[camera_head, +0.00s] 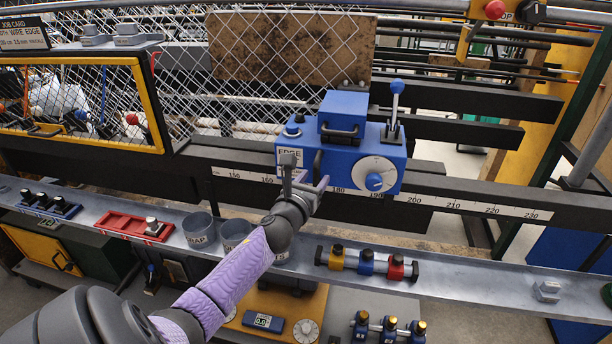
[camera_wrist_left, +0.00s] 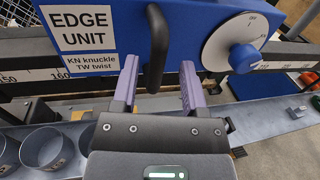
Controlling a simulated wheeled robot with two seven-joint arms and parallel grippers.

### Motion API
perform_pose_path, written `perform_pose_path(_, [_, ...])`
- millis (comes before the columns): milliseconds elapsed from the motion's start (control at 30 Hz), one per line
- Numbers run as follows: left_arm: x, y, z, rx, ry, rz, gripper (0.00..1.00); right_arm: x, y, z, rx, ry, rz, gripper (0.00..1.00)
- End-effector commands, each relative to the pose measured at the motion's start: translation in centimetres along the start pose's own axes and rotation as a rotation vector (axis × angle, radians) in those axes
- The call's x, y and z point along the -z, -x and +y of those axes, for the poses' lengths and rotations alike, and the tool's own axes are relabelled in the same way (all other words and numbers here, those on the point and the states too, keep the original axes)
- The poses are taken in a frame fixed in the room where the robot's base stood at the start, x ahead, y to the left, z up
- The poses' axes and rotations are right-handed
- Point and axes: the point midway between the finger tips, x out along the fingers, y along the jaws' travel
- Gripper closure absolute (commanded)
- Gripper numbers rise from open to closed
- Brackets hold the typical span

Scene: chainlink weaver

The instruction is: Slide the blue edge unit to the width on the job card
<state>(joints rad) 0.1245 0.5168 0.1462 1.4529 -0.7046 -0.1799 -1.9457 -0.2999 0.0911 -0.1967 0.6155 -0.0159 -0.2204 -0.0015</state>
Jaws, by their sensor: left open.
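The blue edge unit (camera_head: 345,150) sits on the dark rail, over the white width scale (camera_head: 460,204). The numbers 180 and 190 show at its lower edge. It carries a white dial with a blue knob (camera_head: 375,181) and an upright blue-topped lever (camera_head: 395,105). My left gripper (camera_head: 308,182) is at its front left, open. In the left wrist view the unit's dark upright handle (camera_wrist_left: 157,50) appears between the two purple fingers of my left gripper (camera_wrist_left: 158,80); contact cannot be told. The job card (camera_head: 22,35) is cut off at top left. My right gripper is out of view.
Chain-link mesh (camera_head: 190,75) and a wooden board (camera_head: 285,50) stand behind the rail. A grey shelf (camera_head: 460,275) below holds a red tray (camera_head: 130,226), grey cups (camera_head: 199,230) and a block with yellow, blue and red parts (camera_head: 366,262). A yellow-framed mesh panel (camera_head: 158,110) stands left.

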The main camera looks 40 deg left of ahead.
Motion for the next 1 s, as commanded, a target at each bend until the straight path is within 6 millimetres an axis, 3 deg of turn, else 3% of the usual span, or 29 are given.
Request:
perform_pose_path(200, [-0.1,5.0,0.0,0.001,-0.001,0.003,0.44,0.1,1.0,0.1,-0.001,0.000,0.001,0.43])
perform_pose_path(300, [0.0,6.5,0.0,0.001,0.000,0.002,0.44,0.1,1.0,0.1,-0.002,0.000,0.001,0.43])
perform_pose_path(833, [0.3,7.2,0.0,0.000,0.010,0.007,0.44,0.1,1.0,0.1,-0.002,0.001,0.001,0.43])
perform_pose_path(867, [1.0,7.3,0.0,-0.002,0.032,0.022,0.44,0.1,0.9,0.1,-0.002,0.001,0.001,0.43])
perform_pose_path(933, [4.5,7.7,0.0,-0.017,0.156,0.099,0.44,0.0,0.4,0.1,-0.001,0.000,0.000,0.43])
perform_pose_path(967, [6.8,8.2,-0.1,-0.032,0.241,0.151,0.44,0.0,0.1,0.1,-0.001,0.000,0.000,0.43])
perform_pose_path(1000, [10.5,9.1,-0.2,-0.064,0.380,0.234,0.44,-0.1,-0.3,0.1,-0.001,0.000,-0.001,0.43])
